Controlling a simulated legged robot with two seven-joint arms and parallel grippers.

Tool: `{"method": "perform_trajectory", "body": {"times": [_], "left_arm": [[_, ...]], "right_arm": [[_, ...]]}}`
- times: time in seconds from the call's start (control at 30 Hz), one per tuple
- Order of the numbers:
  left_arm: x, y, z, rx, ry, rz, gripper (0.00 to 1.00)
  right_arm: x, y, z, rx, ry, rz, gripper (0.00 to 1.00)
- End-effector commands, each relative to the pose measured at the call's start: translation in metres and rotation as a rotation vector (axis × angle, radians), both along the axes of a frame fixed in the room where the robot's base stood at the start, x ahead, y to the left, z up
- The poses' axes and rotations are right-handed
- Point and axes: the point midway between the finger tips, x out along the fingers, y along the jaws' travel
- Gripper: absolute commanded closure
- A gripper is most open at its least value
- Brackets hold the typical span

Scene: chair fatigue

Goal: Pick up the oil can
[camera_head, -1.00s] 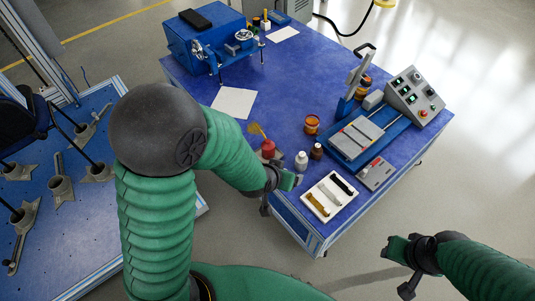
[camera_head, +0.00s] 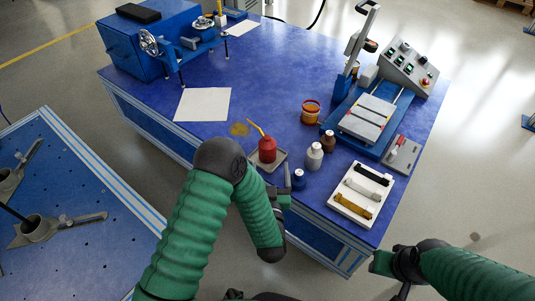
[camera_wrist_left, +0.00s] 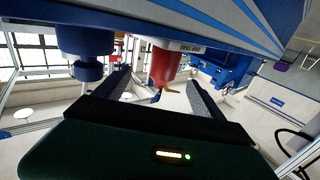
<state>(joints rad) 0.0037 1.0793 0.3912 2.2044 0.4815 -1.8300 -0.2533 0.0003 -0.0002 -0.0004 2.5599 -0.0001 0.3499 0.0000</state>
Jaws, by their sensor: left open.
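The oil can (camera_head: 267,150) is a small red can with a thin yellow spout. It stands upright in a shallow grey tray (camera_head: 282,158) near the table's front edge. My left gripper (camera_head: 283,190) is low in front of the tray, apart from the can. In the left wrist view, which is upside down, the oil can (camera_wrist_left: 166,66) shows beyond and between the two spread dark fingers of my left gripper (camera_wrist_left: 158,95). The gripper is open and empty. My right gripper (camera_head: 388,264) is off the table's front right side; its jaw opening is unclear.
A small blue bottle (camera_head: 299,178), a white bottle (camera_head: 314,156) and a brown bottle (camera_head: 328,141) stand right of the can. A white tray with strips (camera_head: 345,206) lies farther right. A paper sheet (camera_head: 203,104) and bare blue tabletop (camera_head: 250,85) lie behind.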

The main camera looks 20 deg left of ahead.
Motion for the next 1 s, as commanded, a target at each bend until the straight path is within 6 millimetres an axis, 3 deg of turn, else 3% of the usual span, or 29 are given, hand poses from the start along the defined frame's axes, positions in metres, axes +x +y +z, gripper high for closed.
{"method": "perform_trajectory", "body": {"times": [0.1,0.27,0.43,0.5,0.77,1.0], "left_arm": [[0.025,0.01,-0.003,0.0,-0.003,0.003,0.21],[0.042,0.015,-0.003,0.0,-0.002,0.001,0.21],[0.069,0.028,-0.009,-0.001,-0.004,0.003,0.21],[0.08,0.031,-0.006,-0.001,-0.003,0.002,0.21],[0.088,0.032,-0.001,-0.001,0.0,-0.001,0.21],[0.088,0.032,-0.002,0.0,0.001,-0.001,0.48]], "right_arm": [[0.0,0.0,-0.014,0.0,0.0,0.0,0.64],[0.0,0.0,-0.021,0.0,0.0,0.001,0.64],[0.0,0.0,-0.048,0.0,0.001,0.001,0.64],[0.0,0.0,-0.05,0.0,0.001,0.001,0.64],[0.0,0.0,-0.05,0.0,0.0,0.001,0.64],[0.0,0.0,-0.05,0.0,0.0,0.001,0.64]]}}
